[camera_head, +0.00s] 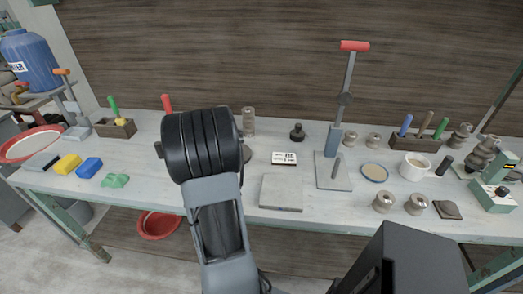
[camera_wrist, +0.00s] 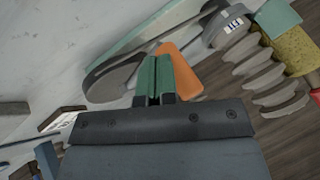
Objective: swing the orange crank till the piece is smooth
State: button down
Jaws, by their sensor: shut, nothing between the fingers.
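In the wrist view an orange handle (camera_wrist: 180,72), which looks like the crank's grip, lies just beyond and to the right of my gripper's fingertips (camera_wrist: 154,62). The green fingers are shut together with nothing between them, beside the handle; I cannot tell whether they touch it. A grey ribbed piece (camera_wrist: 262,68) stands to the right of the handle. A grey rounded part (camera_wrist: 112,76) lies to the left, along a pale green bar (camera_wrist: 150,32). In the head view my arm hides my gripper and this spot.
A lever press (camera_head: 333,170) with a red handle stands right of centre. A grey slab (camera_head: 281,193), a white cup (camera_head: 415,166) and several ribbed pieces (camera_head: 384,202) are on the bench. Yellow (camera_head: 68,164) and blue (camera_head: 89,167) blocks lie at left. The front left bench is mostly clear.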

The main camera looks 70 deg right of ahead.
jog(key=shift+s+a, duration=0.25)
jog(key=shift+a, duration=0.2)
jog(key=shift+s+a+b, duration=0.55)
jog(key=shift+s+a, duration=0.55)
jog(key=a+r+p, duration=0.3)
jog(key=a+r, duration=0.2)
jog(key=r, duration=0.3)
jog(key=shift+s+a, duration=0.25)
jog(key=shift+a, duration=0.15)
jog(key=c, duration=1.8)
grip_release()
